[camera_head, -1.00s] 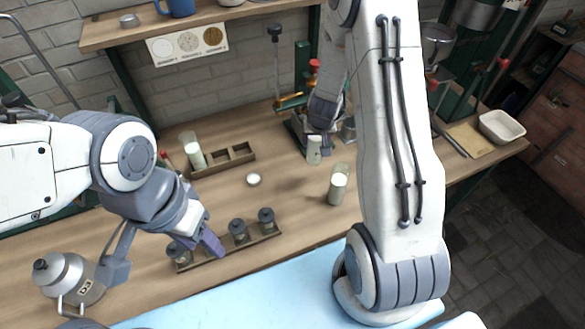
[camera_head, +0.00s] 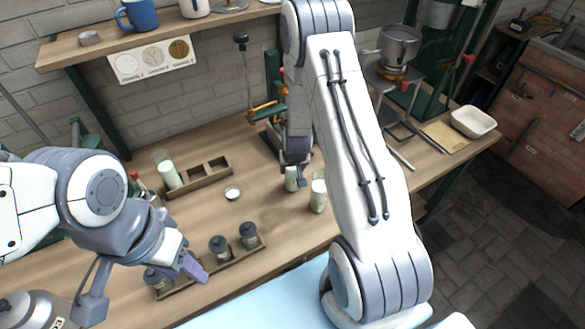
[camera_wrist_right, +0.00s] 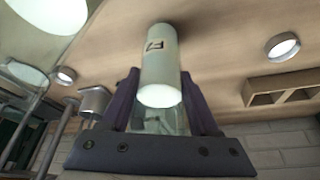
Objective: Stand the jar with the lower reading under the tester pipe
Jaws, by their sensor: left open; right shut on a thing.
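My right gripper (camera_head: 298,178) is shut on a jar (camera_head: 291,181) of pale milk. In the right wrist view the held jar (camera_wrist_right: 160,65) stands between the fingers and bears a small dark-framed mark. A second milk jar (camera_head: 318,197) stands on the bench just right of it. A third milk jar (camera_head: 171,176) stands in the wooden rack (camera_head: 209,181). The tester, with a brass pipe (camera_head: 264,112), is behind my right arm and mostly hidden. My left gripper (camera_head: 192,267) is open above the tray of dark-capped containers (camera_head: 219,247). No reading is legible.
A small round lid or dish (camera_head: 232,193) lies mid-bench. A metal can (camera_head: 30,308) is at the lower left. A metal pot (camera_head: 399,45) and a white tray (camera_head: 473,121) are at the right. The bench between rack and right gripper is mostly clear.

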